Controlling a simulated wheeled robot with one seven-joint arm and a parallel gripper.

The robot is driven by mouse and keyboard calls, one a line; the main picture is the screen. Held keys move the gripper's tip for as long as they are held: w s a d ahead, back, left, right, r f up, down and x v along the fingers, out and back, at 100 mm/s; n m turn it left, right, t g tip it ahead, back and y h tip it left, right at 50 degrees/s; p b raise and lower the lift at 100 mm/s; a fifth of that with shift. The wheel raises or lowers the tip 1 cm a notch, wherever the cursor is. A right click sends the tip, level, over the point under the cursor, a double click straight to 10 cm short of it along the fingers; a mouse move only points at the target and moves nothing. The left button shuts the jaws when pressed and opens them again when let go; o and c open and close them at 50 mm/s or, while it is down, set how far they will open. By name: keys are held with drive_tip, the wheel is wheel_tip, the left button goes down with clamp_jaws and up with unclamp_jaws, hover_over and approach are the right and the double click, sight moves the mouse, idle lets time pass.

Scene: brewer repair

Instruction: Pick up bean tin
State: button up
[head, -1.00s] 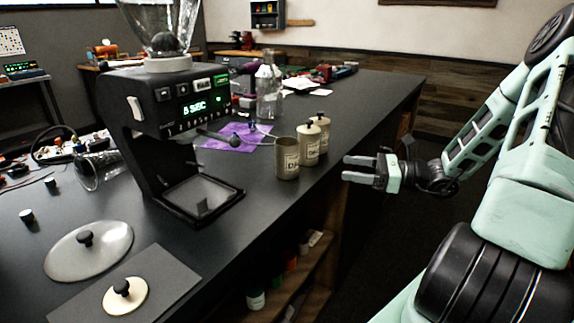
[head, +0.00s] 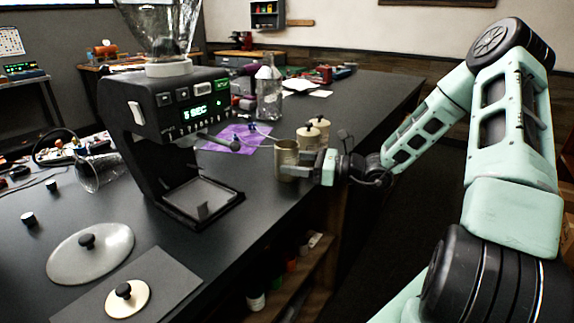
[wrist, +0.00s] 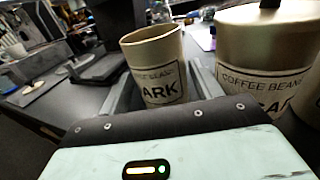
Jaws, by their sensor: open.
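The open, lidless beige bean tin (head: 287,152) stands upright near the counter's right edge. In the wrist view this tin (wrist: 153,62) has a label partly reading "ARK". My gripper (head: 291,166) is open at the tin's right side, with its fingers reaching along either side of it. In the wrist view the tin stands between the two fingers, and its lower part is hidden by the gripper body. I cannot tell whether either finger touches it. Two lidded tins stand close behind; the nearer lidded tin (wrist: 262,55) is just right of my gripper in the wrist view.
The black grinder (head: 165,125) stands left of the tins. A cream lid with a black knob (head: 127,299) lies on a grey mat (head: 185,272) in front. A glass bottle (head: 268,95) and purple cloth (head: 225,139) are behind. Open floor lies right of the counter.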

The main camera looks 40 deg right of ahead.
drive_tip(key=shift+x, duration=1.1)
drive_tip(key=c, duration=0.9)
drive_tip(key=shift+r, duration=0.1)
